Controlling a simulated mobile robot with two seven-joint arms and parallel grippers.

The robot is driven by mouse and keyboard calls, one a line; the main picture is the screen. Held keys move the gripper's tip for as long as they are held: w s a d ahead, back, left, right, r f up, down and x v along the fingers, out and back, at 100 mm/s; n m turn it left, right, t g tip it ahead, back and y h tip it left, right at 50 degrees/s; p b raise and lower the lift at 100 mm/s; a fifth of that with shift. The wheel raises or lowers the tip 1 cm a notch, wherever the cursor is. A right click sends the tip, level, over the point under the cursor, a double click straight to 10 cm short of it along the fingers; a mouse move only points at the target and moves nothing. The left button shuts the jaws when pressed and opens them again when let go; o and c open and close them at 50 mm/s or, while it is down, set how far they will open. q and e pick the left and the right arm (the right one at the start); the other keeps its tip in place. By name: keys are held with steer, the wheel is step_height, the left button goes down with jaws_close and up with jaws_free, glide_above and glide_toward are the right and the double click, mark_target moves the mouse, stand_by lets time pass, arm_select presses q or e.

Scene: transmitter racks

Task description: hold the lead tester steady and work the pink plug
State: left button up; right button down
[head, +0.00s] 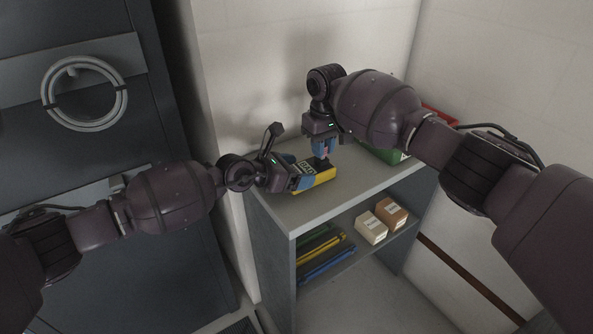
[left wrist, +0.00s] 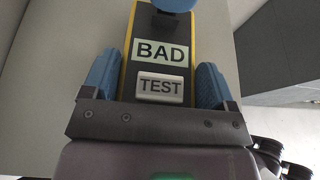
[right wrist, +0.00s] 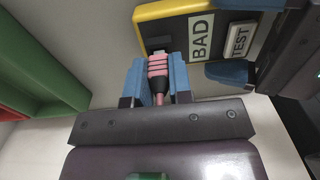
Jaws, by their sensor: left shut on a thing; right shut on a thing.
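The lead tester (head: 325,177) is a yellow-edged dark box on the shelf unit's top. Its face shows BAD (left wrist: 159,51) and a TEST button (left wrist: 160,86) in the left wrist view. My left gripper (left wrist: 157,92) is shut on the tester, one blue finger on each side. The pink plug (right wrist: 158,66) has ribbed bands and a dark lower end. My right gripper (right wrist: 157,84) is shut on it above the tester's far end. The plug's tip meets a dark spot on the tester in the right wrist view; I cannot tell if it is seated.
A green bin (head: 391,156) and a red bin (head: 437,116) stand at the right of the grey top (head: 290,215). A white box (head: 370,228), a brown box (head: 391,213) and folders lie below. A dark cabinet with a coiled cable (head: 84,123) is left. The top's front is clear.

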steer(key=shift+r, duration=2.6)
arm_select(q)
steer(key=o, duration=0.9)
steer(key=shift+o, duration=0.2)
steer(key=shift+a, duration=0.1)
